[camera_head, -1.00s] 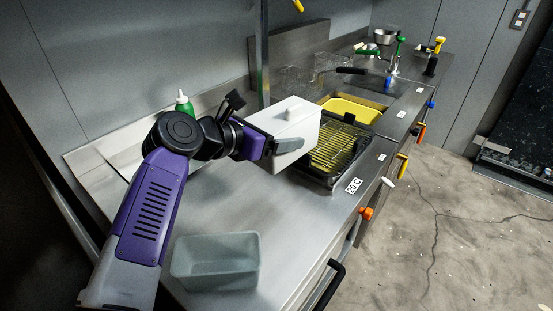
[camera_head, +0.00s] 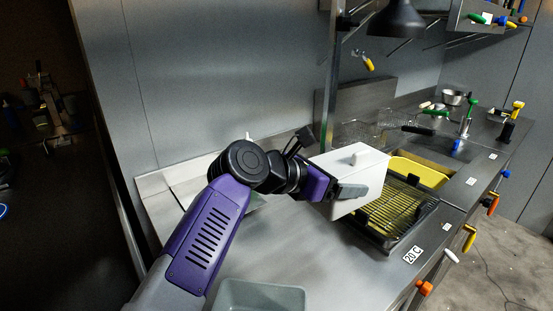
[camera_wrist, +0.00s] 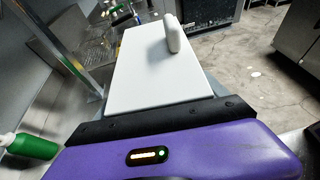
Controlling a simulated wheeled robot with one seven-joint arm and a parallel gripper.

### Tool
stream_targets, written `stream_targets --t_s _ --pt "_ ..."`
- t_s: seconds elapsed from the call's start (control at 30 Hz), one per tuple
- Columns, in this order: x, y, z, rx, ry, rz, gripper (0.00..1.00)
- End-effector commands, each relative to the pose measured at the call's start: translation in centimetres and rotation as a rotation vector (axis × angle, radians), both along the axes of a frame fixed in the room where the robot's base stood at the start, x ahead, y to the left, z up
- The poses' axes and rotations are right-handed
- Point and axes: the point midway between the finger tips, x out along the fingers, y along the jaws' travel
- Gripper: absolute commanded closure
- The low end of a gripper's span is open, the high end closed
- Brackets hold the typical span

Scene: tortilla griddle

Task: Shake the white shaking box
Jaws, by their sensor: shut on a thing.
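The white shaking box (camera_head: 349,170) is a white box with a small rounded knob on its lid. My gripper (camera_head: 346,191) is shut on it, with one grey finger lying along its near side. The box is held up in front of the wire-grid griddle tray, above the steel counter. In the wrist view the white box (camera_wrist: 150,75) fills the middle, its lid facing the camera and its knob toward the upper right. The far finger is hidden behind the box.
A black tray with a yellowish wire grid (camera_head: 397,212) sits close behind the box. A yellow tray (camera_head: 420,172) lies in the counter further back. A grey open container (camera_head: 258,296) stands at the front. A green bottle (camera_wrist: 32,146) shows in the wrist view. A metal post (camera_head: 333,75) rises behind.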

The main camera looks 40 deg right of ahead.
Motion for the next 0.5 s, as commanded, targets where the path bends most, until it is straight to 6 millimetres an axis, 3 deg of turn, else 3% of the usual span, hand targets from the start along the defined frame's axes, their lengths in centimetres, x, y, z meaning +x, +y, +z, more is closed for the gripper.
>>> stream_targets --t_s 0.03,0.07,0.17,0.2,0.3,0.33,0.4,0.43,0.47,0.5 --pt "0.1 0.0 3.3 0.0 -0.019 -0.002 0.82" --pt "0.0 -0.1 4.5 -0.001 -0.016 -0.003 0.82" --pt "-0.1 0.0 -0.3 -0.005 0.006 0.001 0.82" --pt "0.0 0.0 -0.7 -0.005 0.0 0.001 0.82" --pt "0.0 -0.1 4.6 -0.001 -0.017 -0.003 0.82" --pt "0.0 -0.1 3.9 -0.001 -0.007 -0.002 0.82" --pt "-0.1 0.0 -0.3 -0.005 0.006 0.001 0.82" --pt "0.0 0.0 -0.9 -0.005 0.003 0.002 0.82" --pt "0.1 0.0 0.2 -0.003 -0.007 0.0 0.82" --pt "0.1 0.0 2.8 -0.001 -0.018 -0.002 0.82"
